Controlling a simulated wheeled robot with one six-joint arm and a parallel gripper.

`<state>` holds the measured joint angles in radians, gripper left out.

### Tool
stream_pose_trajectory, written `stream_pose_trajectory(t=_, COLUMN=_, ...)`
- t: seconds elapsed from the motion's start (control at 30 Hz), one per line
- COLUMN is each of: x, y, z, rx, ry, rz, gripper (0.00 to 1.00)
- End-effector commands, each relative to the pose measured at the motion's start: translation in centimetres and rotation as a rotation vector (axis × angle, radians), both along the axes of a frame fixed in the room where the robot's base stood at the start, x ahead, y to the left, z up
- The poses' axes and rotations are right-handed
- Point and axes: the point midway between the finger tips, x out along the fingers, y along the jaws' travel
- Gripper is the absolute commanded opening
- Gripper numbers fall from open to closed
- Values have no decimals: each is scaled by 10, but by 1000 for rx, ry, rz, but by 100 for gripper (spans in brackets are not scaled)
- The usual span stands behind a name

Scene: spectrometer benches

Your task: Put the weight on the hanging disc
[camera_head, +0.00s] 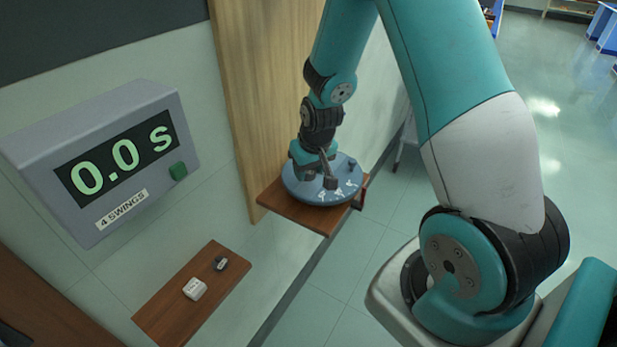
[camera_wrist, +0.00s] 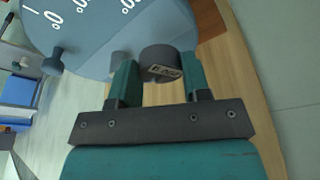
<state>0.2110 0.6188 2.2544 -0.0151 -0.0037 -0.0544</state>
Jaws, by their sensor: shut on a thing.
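The disc (camera_head: 297,190) is blue-grey with white markings, by a wooden panel. In the wrist view the disc (camera_wrist: 90,35) fills the upper left, with degree marks. My gripper (camera_wrist: 159,80) is shut on a dark grey round weight (camera_wrist: 158,58) with a small pale label. The weight is at the disc's near edge, overlapping it in the picture; I cannot tell whether it touches. A knob (camera_wrist: 55,65) and a grey peg show at the disc's rim.
A brown wall shelf (camera_head: 165,318) holds a white block (camera_head: 195,289) and a small dark piece (camera_head: 220,263). A grey timer (camera_head: 110,165) reads 0.0 s, labelled 4 SWINGS, with a green button (camera_head: 178,171). A wooden board (camera_head: 325,222) lies below the disc. Open floor lies right.

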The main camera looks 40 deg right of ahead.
Motion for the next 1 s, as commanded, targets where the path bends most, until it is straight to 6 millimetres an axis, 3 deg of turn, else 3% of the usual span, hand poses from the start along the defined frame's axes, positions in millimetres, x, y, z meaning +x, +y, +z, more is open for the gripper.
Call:
stream_pose_trajectory(t=0.23, x=0, y=2, z=-32, rx=1, ry=3, rz=3, gripper=14)
stream_pose_trajectory(t=0.63, x=0, y=1, z=-40, rx=0, ry=0, rz=2, gripper=14)
stream_pose_trajectory(t=0.67, x=0, y=1, z=-38, rx=1, ry=1, rz=2, gripper=50)
stream_pose_trajectory(t=0.73, x=0, y=1, z=-38, rx=1, ry=1, rz=2, gripper=66)
stream_pose_trajectory(t=1.0, x=0, y=1, z=-37, rx=1, ry=1, rz=2, gripper=69)
